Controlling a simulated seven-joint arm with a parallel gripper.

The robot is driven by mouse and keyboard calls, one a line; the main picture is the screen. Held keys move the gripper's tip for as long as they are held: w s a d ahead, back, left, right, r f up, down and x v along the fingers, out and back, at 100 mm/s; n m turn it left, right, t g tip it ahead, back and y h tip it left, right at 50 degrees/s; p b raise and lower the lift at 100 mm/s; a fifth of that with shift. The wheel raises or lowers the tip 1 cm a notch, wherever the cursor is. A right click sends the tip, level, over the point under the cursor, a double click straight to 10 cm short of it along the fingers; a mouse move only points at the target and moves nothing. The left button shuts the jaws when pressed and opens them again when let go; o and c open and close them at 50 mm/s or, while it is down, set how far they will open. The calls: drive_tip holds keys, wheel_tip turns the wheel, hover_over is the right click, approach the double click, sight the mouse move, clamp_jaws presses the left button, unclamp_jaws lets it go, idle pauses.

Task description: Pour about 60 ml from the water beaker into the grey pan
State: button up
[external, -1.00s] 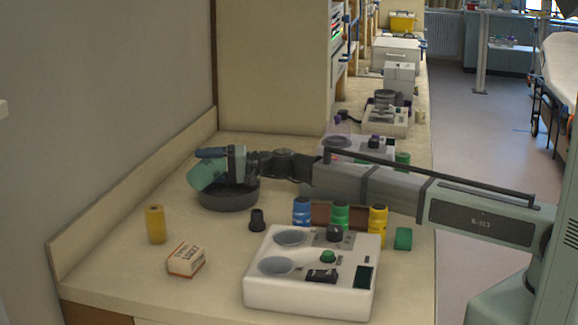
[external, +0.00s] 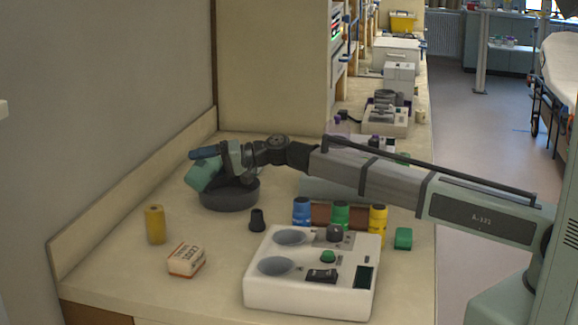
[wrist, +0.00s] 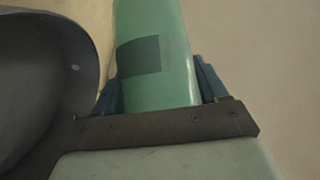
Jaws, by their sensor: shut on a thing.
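My gripper (external: 208,160) is shut on a teal-green beaker (external: 202,175), with its blue fingers on either side. The beaker is tilted, its lower end toward the left, over or beside the left rim of the dark grey pan (external: 230,194); I cannot tell which. In the wrist view the beaker (wrist: 158,85) has a dark patch on its side and runs up out of the frame between the fingers. The pan (wrist: 45,85) shows at the left of that view, apart from the beaker.
A yellow cylinder (external: 155,224) and a small box (external: 187,260) stand front left. A black cup-like piece (external: 257,220) stands near the pan. A wall ledge borders the left.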

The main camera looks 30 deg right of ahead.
drive_tip(key=shift+r, duration=0.15)
drive_tip(key=shift+s+r+n+h, duration=0.1)
drive_tip(key=shift+r+n+h, duration=0.2)
drive_tip(key=shift+h, duration=0.1)
drive_tip(key=shift+s+a+f+n+h, duration=0.1)
drive_tip(key=shift+s+f+n+h, duration=0.05)
drive_tip(key=shift+n+h, duration=0.45)
drive_tip(key=shift+a+r, duration=0.1)
drive_tip(key=shift+r, duration=0.2)
